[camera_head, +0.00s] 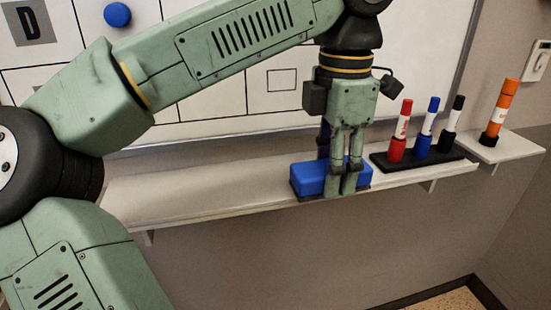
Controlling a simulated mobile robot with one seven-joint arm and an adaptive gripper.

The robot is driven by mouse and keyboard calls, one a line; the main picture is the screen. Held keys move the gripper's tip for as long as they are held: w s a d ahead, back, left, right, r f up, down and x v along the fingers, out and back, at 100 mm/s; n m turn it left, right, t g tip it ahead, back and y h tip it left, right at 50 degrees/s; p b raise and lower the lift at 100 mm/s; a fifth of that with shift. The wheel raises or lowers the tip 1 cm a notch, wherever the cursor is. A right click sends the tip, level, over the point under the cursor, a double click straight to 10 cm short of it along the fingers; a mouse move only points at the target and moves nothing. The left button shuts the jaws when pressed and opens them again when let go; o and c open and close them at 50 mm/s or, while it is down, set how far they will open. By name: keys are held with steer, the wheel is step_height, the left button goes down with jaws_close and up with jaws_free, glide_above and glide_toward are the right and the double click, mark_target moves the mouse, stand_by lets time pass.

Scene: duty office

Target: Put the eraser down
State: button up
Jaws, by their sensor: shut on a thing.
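The eraser is a blue block (311,179) at the whiteboard's narrow shelf (190,197), left of the marker holder. My gripper (342,190) points straight down and is shut on the eraser near its right part. The fingers hide some of the eraser's front face. The eraser's underside looks level with the shelf's surface near its front edge; I cannot tell whether it touches.
A black holder (404,164) carries a red marker (400,130), a blue marker (426,128) and a black marker (452,124) close to the right. An orange marker (498,113) stands on a small side shelf (510,150). The shelf's left part is bare. The whiteboard (240,100) rises behind.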

steer(key=p, duration=0.2)
glide_above(285, 177)
steer(key=shift+d+f, duration=0.1)
steer(key=shift+f, duration=0.4)
steer(key=shift+f+p, duration=0.3)
steer(key=shift+f, duration=1.5)
steer(key=shift+f, duration=0.15)
steer(key=o, duration=1)
step_height(285, 177, up, 12)
steer(key=shift+p, duration=0.45)
